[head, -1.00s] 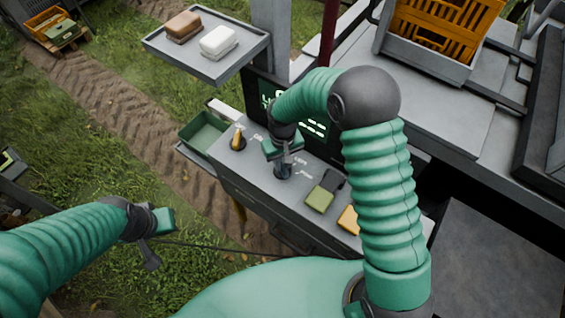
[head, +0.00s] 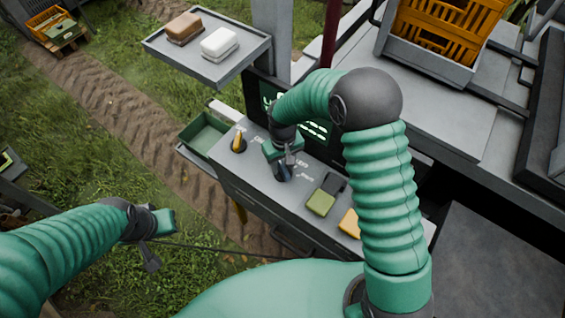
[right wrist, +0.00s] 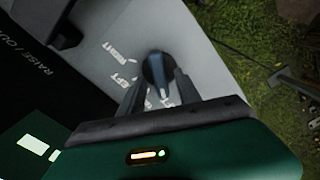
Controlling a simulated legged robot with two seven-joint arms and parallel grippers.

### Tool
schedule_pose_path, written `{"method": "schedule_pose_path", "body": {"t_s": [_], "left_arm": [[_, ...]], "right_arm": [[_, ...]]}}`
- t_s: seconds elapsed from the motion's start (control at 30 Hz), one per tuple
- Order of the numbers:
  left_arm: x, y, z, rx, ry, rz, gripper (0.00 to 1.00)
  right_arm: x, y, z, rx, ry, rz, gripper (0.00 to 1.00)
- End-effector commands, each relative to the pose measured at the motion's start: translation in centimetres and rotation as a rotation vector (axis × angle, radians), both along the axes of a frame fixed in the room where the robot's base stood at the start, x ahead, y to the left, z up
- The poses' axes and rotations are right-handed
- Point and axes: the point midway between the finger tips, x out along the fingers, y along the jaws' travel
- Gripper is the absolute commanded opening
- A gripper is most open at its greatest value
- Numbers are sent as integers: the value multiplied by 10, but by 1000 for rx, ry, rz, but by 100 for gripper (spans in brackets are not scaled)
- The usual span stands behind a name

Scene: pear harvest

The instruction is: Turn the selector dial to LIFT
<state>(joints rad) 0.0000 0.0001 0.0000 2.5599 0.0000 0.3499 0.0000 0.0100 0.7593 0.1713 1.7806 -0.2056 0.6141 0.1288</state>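The selector dial (right wrist: 157,70) is a dark blue-grey knob with a pale pointer tip, on the grey panel. In the right wrist view its pale tip points down toward my gripper's palm. White labels beside it read RIGHT and what looks like LEFT; another label is partly covered by the fingers. In the head view the dial (head: 283,173) shows just below my right gripper (head: 289,158). My right gripper's fingers (right wrist: 160,80) stand on either side of the knob, apart, with narrow gaps. My left gripper (head: 150,250) hangs over grass at left, away from the panel; its opening is unclear.
An orange-tipped lever (head: 239,140) stands left of the dial; green (head: 321,203) and yellow (head: 350,222) controls lie to its right. A lit display (head: 315,130) is behind my right arm. A tray (head: 205,65) with two blocks is above, a green bin (head: 204,133) at the panel's left.

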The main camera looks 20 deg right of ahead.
Motion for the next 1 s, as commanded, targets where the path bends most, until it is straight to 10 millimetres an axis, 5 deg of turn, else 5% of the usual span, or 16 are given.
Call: {"method": "schedule_pose_path", "body": {"t_s": [0.27, 0.7, 1.0], "left_arm": [[0, 0, -9, 0, 0, 0, 0], [0, 0, -33, 0, 0, 0, 0], [0, 0, -34, 0, 0, 0, 0]], "right_arm": [[1, 0, 25, 0, -4, 1, 40], [4, 0, 145, 0, -2, 0, 40], [4, 0, 167, 0, 4, 0, 40]]}}
